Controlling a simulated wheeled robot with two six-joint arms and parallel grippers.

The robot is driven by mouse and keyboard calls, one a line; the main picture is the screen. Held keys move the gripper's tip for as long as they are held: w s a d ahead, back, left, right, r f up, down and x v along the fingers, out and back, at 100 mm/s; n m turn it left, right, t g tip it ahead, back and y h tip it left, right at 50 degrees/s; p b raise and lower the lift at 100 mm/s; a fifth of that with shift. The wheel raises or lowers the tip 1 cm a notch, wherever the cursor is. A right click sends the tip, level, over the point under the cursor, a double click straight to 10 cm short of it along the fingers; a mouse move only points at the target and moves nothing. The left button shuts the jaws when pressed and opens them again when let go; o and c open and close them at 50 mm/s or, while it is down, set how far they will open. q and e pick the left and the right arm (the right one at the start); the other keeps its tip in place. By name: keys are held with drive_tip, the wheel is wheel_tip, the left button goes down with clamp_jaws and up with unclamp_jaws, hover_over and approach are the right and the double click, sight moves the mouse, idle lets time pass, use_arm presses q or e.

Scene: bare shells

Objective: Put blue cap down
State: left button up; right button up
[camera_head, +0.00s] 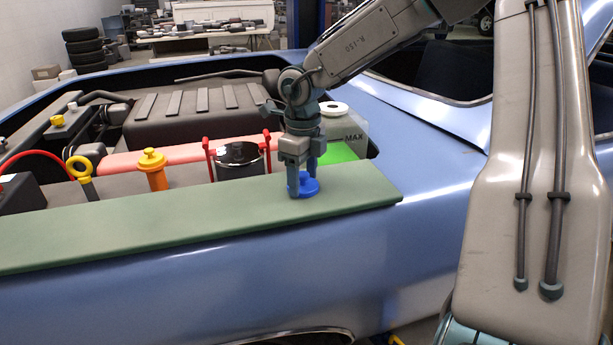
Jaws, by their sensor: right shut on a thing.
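The blue cap (309,186) is at the right part of the green mat (190,221), which lies along the near edge of the car's engine bay. My right gripper (303,190) points down and is shut on the blue cap, with a finger on either side of it. The cap is at the mat's surface; I cannot tell if it touches. Behind the gripper stands a reservoir (345,135) with green fluid, a "MAX" mark and an open-looking white neck (334,108). My left gripper is not in view.
An orange filler with a yellow cap (151,159), a yellow dipstick ring (79,167) and a dark cylinder with red clips (239,157) stand just behind the mat. The mat's left and middle are clear. The blue fender (230,290) drops away in front.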

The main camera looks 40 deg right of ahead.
drive_tip(key=shift+a+r, duration=0.15)
drive_tip(key=shift+a, duration=0.1)
drive_tip(key=shift+f, duration=0.2)
drive_tip(key=o, duration=1)
drive_tip(key=shift+c, duration=0.2)
drive_tip(key=shift+r, duration=0.15)
